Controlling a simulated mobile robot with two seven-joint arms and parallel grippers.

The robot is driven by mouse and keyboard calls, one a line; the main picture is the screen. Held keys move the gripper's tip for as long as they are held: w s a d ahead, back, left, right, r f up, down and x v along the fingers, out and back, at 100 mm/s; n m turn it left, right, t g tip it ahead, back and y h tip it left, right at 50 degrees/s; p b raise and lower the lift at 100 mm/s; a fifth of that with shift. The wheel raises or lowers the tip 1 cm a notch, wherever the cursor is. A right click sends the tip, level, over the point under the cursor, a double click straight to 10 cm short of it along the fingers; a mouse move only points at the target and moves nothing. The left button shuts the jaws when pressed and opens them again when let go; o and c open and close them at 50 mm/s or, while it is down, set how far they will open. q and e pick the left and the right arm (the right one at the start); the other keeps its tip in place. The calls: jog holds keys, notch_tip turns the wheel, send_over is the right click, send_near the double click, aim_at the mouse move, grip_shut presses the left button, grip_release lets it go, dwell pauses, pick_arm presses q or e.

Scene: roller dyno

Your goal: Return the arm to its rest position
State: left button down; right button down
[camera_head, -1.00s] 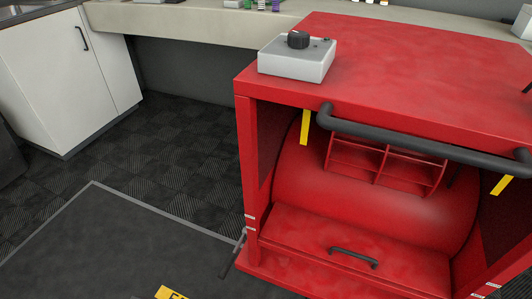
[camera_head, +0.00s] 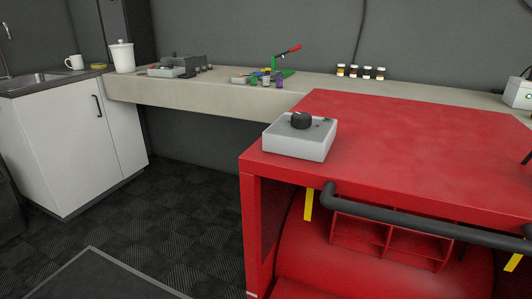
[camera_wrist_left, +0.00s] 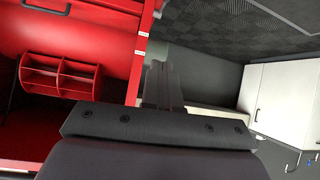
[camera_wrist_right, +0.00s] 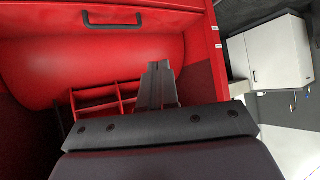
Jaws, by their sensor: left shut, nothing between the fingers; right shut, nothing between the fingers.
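Neither gripper nor arm shows in the head view. In the left wrist view my left gripper (camera_wrist_left: 162,85) has its dark fingers together with nothing between them. Behind it are the edge of the red dyno cabinet and the grey floor. In the right wrist view my right gripper (camera_wrist_right: 160,85) is also shut and empty. Behind its fingers is the open front of the red cabinet. The red cabinet (camera_head: 420,125) stands at the right in the head view, with a grey control box (camera_head: 298,141) with a black knob on top.
A dark bar (camera_head: 420,217) runs along the cabinet's front edge. A white cupboard (camera_head: 75,150) stands left. The checkered floor (camera_head: 170,220) between is clear.

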notch_tip(320, 180, up, 15)
jog(key=d+p, duration=0.1)
jog(key=p, duration=1.3)
jog(key=shift+s+d+f+p, duration=0.15)
jog(key=shift+s+p, duration=0.2)
jog(key=shift+s, duration=0.1)
